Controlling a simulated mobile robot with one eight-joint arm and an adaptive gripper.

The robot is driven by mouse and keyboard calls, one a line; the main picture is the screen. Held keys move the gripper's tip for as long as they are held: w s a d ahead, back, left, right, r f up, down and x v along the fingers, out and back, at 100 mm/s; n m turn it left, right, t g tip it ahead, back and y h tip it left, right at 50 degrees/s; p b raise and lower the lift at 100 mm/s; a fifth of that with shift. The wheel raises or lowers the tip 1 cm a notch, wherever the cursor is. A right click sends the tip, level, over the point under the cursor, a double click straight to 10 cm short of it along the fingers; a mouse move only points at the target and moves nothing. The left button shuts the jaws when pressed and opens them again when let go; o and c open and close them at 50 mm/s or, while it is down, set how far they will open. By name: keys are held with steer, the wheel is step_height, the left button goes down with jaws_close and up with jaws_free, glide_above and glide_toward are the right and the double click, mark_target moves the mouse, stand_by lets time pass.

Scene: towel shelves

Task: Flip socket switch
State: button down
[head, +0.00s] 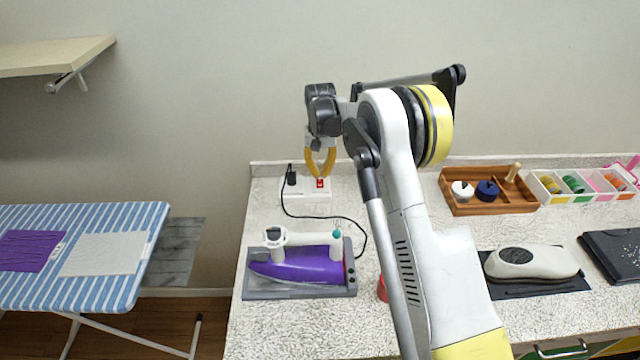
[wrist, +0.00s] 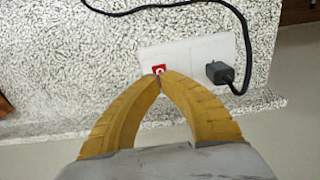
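The white socket (head: 304,190) lies at the back left of the speckled counter, near the wall. Its red switch (head: 320,183) shows just below my gripper's fingertips. The socket also shows in the wrist view (wrist: 198,54), with the red switch (wrist: 159,70) on it. My gripper (head: 320,176) has yellow fingers that bow outward and meet at the tips. In the wrist view the tips (wrist: 160,77) are together right at the switch's edge and partly cover it. Whether they touch the switch I cannot tell. Nothing is held. A black plug (wrist: 218,72) sits in the socket.
A black cord (head: 335,217) runs from the plug to the purple iron (head: 298,264) on its grey tray. A wooden organiser (head: 470,209) and white bins (head: 590,199) stand at the back right. The striped ironing board (head: 95,215) is at the left.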

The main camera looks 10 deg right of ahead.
mark_target(320, 184)
steer(key=shift+f+b, duration=1.4)
steer(key=shift+f, duration=0.65)
stand_by(0.9)
steer(key=shift+r, duration=0.1)
steer(key=shift+r+p, duration=1.75)
steer(key=shift+r, duration=1.7)
steer(key=s+r+n+t+b, duration=0.1)
steer(key=s+r+t+b, duration=0.3)
steer(key=s+r, duration=1.15)
steer(key=s+f+t+b, duration=0.1)
steer(key=s+f, duration=0.3)
steer(key=s, duration=0.7)
steer(key=s+f+n+t+b, duration=0.1)
steer(key=s+f+b, duration=0.3)
steer(key=s, duration=0.8)
steer(key=shift+s+f+t, duration=0.2)
steer(key=shift+t, duration=0.3)
